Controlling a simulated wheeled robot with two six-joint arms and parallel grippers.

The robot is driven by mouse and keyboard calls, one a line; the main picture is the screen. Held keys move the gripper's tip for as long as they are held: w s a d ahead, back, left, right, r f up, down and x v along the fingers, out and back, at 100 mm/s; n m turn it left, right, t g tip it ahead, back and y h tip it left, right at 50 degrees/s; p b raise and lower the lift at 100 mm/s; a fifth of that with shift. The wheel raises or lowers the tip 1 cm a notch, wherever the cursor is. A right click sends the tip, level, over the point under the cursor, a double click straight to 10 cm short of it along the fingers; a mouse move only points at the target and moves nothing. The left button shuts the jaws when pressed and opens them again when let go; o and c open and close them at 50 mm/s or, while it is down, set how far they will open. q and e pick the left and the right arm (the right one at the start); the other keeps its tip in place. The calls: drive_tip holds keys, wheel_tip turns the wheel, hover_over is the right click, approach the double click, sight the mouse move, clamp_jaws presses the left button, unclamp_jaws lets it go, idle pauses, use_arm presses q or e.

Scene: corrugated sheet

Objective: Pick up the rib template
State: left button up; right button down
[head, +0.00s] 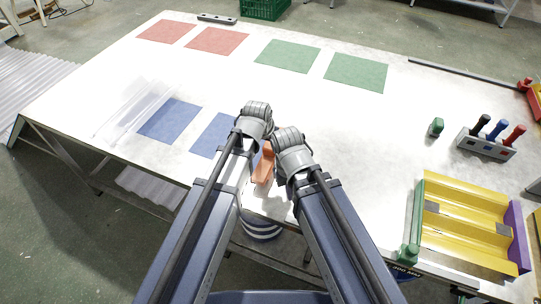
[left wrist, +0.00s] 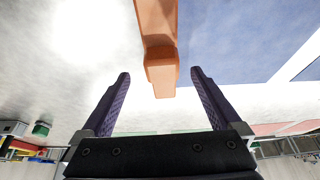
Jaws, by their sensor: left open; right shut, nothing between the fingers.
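An orange stepped piece, which I take to be the rib template (head: 264,168), shows between my two forearms near the table's front edge. In the left wrist view the orange piece (left wrist: 158,35) comes down from the top, and its end shows between the fingertips. My left gripper (left wrist: 160,75) is open, with dark purple fingers on both sides of that end; I see no contact. In the head view its fingers are hidden behind the wrist. My right gripper (head: 288,180) is shut and empty, just right of the orange piece, mostly hidden by its own wrist.
Blue squares (head: 169,120), red squares (head: 217,41) and green squares (head: 288,56) lie on the pale table (head: 330,120). Clear ribbed sheet (head: 133,108) lies at the left. A yellow corrugated sheet (head: 470,215) and a tool block (head: 486,143) stand at the right. The table's middle is clear.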

use_arm(q)
drive_tip(key=shift+w+b+x, duration=0.1)
drive_tip(key=shift+b+x, duration=1.35)
drive_tip(key=shift+x, duration=0.35)
drive_tip(key=shift+w+b+x, duration=0.15)
drive_tip(key=shift+b+x, duration=1.3)
drive_tip(key=shift+x, duration=0.4)
use_arm(e)
drive_tip(key=shift+f, duration=3.2)
use_arm(q)
drive_tip(key=shift+a+r, duration=0.1)
drive_tip(key=shift+r, duration=0.1)
use_arm(e)
drive_tip(key=shift+r, duration=0.1)
use_arm(q)
clamp_jaws()
